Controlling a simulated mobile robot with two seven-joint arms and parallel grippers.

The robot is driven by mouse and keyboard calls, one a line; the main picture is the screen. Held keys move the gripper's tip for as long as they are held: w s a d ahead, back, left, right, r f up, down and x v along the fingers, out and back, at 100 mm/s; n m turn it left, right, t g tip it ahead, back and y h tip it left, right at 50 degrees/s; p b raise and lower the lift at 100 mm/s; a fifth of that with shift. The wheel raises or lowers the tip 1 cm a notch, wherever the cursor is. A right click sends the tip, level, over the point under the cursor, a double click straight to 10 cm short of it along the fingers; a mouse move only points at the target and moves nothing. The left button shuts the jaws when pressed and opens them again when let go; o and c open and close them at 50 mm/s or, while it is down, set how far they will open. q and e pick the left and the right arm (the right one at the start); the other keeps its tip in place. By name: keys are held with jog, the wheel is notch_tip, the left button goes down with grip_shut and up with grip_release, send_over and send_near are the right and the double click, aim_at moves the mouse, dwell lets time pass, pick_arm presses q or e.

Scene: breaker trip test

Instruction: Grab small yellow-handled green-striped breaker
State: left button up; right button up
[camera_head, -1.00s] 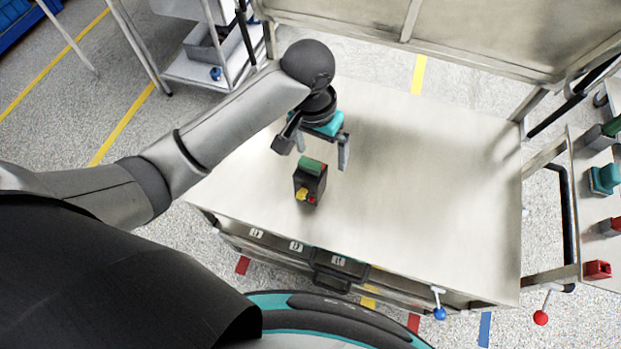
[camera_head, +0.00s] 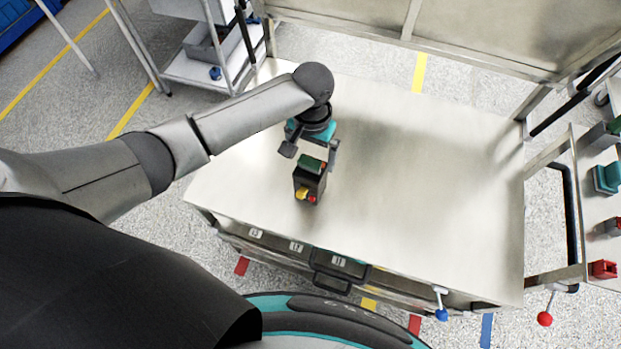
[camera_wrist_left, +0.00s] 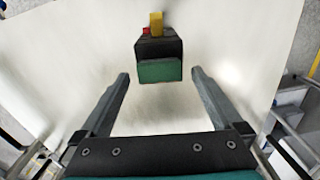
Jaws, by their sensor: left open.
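The small breaker (camera_head: 309,181) stands on the metal workbench. It is dark, with a green top, a yellow handle at its front and red parts beside the handle. In the left wrist view the breaker (camera_wrist_left: 159,52) lies just ahead of the fingertips, roughly centred between them, its green face toward me. My left gripper (camera_head: 311,157) is open and empty, just behind the breaker in the head view. It also shows in the left wrist view (camera_wrist_left: 160,76), with both fingers apart and touching nothing that I can see. My right gripper is not in view.
The workbench top (camera_head: 430,190) is clear to the right of the breaker. A raised metal panel (camera_head: 460,40) stands along its back. A side rack (camera_head: 600,235) at the right holds several red and green items. A grey cart (camera_head: 200,70) stands at the back left.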

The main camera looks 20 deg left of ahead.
aim_at(311, 170)
pick_arm(q)
jog(key=f, duration=0.5)
jog(key=shift+s+f+b, duration=0.1)
jog(key=shift+s+b, duration=0.15)
jog(key=shift+b, duration=0.1)
jog(key=shift+a, duration=0.1)
grip_shut()
dwell(0.4)
